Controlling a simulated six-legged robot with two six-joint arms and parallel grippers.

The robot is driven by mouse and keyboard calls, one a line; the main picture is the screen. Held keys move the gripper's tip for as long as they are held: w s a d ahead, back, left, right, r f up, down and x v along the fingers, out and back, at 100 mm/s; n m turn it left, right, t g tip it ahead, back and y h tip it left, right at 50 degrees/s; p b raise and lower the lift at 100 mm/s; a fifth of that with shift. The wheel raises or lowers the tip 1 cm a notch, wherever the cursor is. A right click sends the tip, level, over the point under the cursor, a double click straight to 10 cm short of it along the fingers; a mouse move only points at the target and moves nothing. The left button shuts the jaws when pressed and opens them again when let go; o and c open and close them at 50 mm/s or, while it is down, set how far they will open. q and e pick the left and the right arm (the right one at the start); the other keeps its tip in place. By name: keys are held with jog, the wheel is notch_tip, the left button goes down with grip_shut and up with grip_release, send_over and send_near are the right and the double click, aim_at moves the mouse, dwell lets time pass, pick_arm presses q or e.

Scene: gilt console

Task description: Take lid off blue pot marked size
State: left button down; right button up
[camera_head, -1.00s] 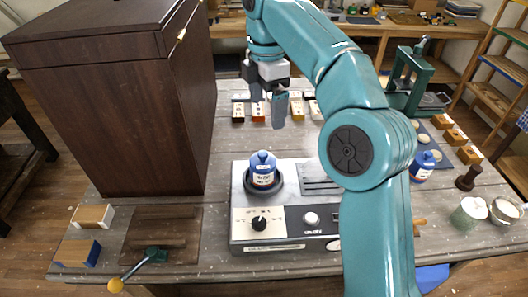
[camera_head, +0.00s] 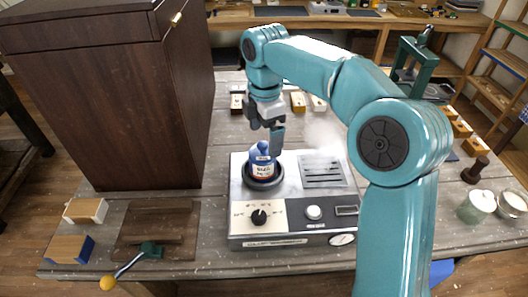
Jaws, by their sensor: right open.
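The blue pot (camera_head: 263,170) has a white label, whose small letters seem to read "SIZE", and an orange band. Its blue lid (camera_head: 262,148) with a round knob is on it. The pot stands upright in a dark round ring on the grey heater box (camera_head: 240,222). My right gripper (camera_head: 267,131) points down just above and behind the lid, its jaws open and empty. One finger shows close to the right of the knob; I cannot tell if it touches. My left gripper is not in view.
A tall dark cabinet (camera_head: 120,100) stands close on the left. Wooden blocks (camera_head: 298,101) lie behind the gripper. A lever with a yellow knob (camera_head: 108,283) is at front left. A lidded jar (camera_head: 475,207) and a bowl (camera_head: 511,204) stand at right.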

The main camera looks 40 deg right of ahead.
aim_at(263, 144)
jog(key=f, duration=0.3)
jog(key=shift+w+a+f, duration=0.1)
jog(key=shift+w, duration=0.3)
jog(key=shift+f, duration=0.45)
jog(key=shift+s, duration=0.15)
jog(key=c, duration=1)
jog(key=shift+c, duration=0.3)
jog(key=shift+r, duration=0.15)
